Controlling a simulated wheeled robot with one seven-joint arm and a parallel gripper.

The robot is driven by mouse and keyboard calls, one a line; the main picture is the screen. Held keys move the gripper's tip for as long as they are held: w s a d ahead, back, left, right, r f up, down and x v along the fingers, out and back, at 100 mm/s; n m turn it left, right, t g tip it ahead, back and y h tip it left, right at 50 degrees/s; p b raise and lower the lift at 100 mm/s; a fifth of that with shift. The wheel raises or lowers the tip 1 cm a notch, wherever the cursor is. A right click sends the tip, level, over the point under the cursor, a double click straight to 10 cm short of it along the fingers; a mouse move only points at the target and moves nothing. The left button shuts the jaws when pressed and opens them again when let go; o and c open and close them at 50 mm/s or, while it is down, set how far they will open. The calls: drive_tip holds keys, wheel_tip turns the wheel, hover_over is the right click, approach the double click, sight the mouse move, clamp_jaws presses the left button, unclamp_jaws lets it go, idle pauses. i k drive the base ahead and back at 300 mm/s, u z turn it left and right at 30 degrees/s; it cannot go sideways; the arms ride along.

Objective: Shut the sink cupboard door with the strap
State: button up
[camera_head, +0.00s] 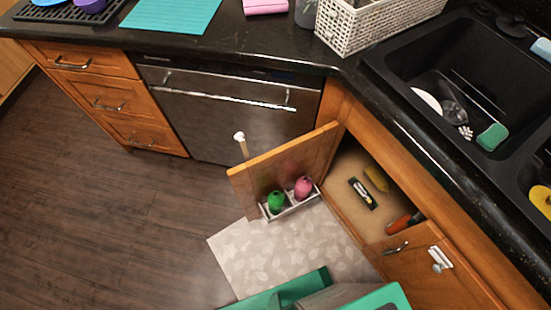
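The wooden sink cupboard door (270,165) stands wide open, swung out from the cabinet below the sink. A rack (291,207) on its inner side holds a green bottle and a pink bottle. A thin tan piece (244,149) with a white round end sticks up behind the door's top edge; I cannot tell whether it is the strap. The neighbouring door (437,281) on the right looks shut and has a small white fitting (440,258) near its handle. My gripper is not in view.
Inside the open cupboard lie a yellow item (377,179), a black item (362,193) and an orange-red item (404,223). A patterned mat (290,255) lies below the door. A dishwasher (235,115) is behind it. Wooden floor at left is clear.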

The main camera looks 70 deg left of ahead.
sight(280, 169)
drive_tip(key=z, duration=1.1)
drive_tip(key=k, duration=2.55)
drive_tip(key=u, duration=1.6)
drive_tip(key=i, duration=1)
drive_tip(key=z, duration=0.1)
